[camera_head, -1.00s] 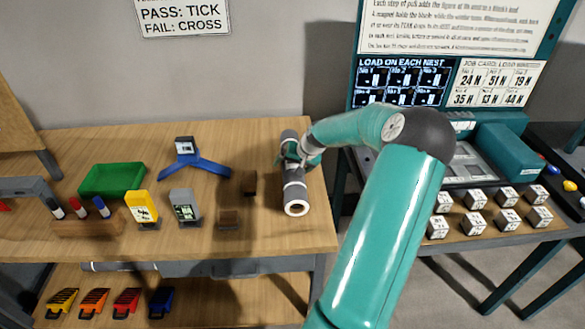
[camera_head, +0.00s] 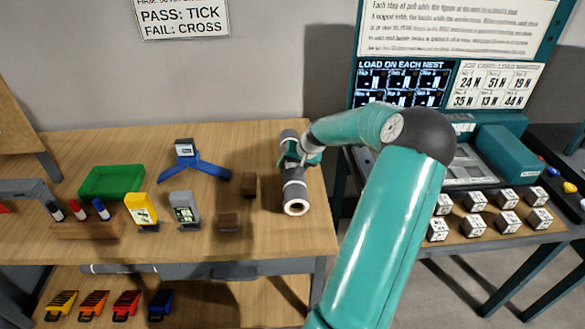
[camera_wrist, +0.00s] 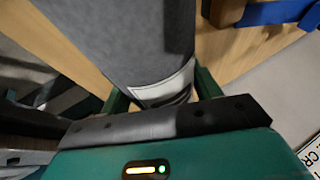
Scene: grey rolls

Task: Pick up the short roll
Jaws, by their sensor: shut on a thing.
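A grey roll (camera_head: 294,190) with pale bands and a hollow, white-rimmed near end lies lengthwise at the right end of the wooden workbench. My gripper (camera_head: 295,155) is shut around its middle, reaching in from the right. In the wrist view the grey roll (camera_wrist: 130,40) passes between the two green fingers (camera_wrist: 160,98), with a white label close to the palm. The contact faces of the fingers are mostly hidden by the roll. I cannot tell whether the roll rests on the bench or is slightly above it.
Left of the roll are small brown blocks (camera_head: 249,185), a blue stand (camera_head: 190,165), a grey meter (camera_head: 185,208), a yellow meter (camera_head: 141,208) and a green tray (camera_head: 111,181). White cubes (camera_head: 475,200) stand on another bench at right. A wall is behind.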

